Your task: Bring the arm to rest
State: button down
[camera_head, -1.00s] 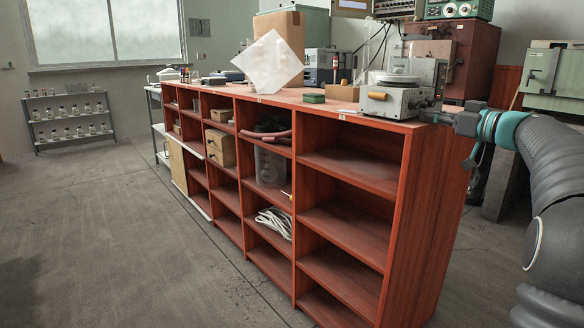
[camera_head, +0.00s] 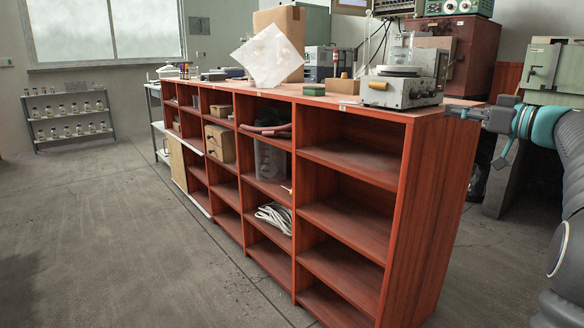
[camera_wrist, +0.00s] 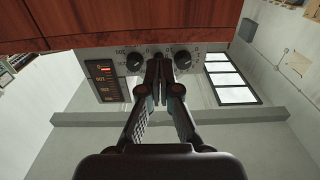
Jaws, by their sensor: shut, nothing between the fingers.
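My gripper (camera_head: 452,112) is at the right in the head view, at the right end of the red shelf unit (camera_head: 425,130), close to its top edge. My grey arm reaches in from the right edge behind it. In the wrist view my gripper (camera_wrist: 160,62) shows its two dark fingers brought together at the tips, with nothing between them. Beyond the fingertips is the panel of a grey instrument (camera_wrist: 205,50) with black knobs. From the head view I cannot tell whether the gripper touches the shelf unit.
The grey instrument (camera_head: 400,93) stands on the shelf top just left of my gripper. A small green box (camera_head: 313,90), a tilted white sheet (camera_head: 268,57) and a cardboard box (camera_head: 292,25) are farther left. Open floor (camera_head: 100,240) lies at the left.

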notch_tip(320, 180, down, 12)
jog(key=d+m+g+h, duration=0.2)
jog(key=m+h, duration=0.2)
jog(key=m, duration=0.4)
jog(key=s+a+f+m+g+h+p, duration=0.2)
jog(key=s+a+f+m+g, duration=0.2)
jog(key=s+a+f, duration=0.35)
jog(key=s+a+f+g+h+p, duration=0.2)
jog(key=s+a+f, duration=0.15)
jog(key=s, duration=0.65)
jog(key=s+a+f+g+h+p, duration=0.25)
jog(key=s+a, duration=0.25)
jog(key=s, duration=0.5)
jog(key=s+a+r+n+t+p, duration=0.2)
jog(key=s+a+r+n+p, duration=0.2)
jog(key=s+a, duration=0.2)
jog(key=shift+s+a, duration=0.4)
jog(key=shift+s, duration=0.35)
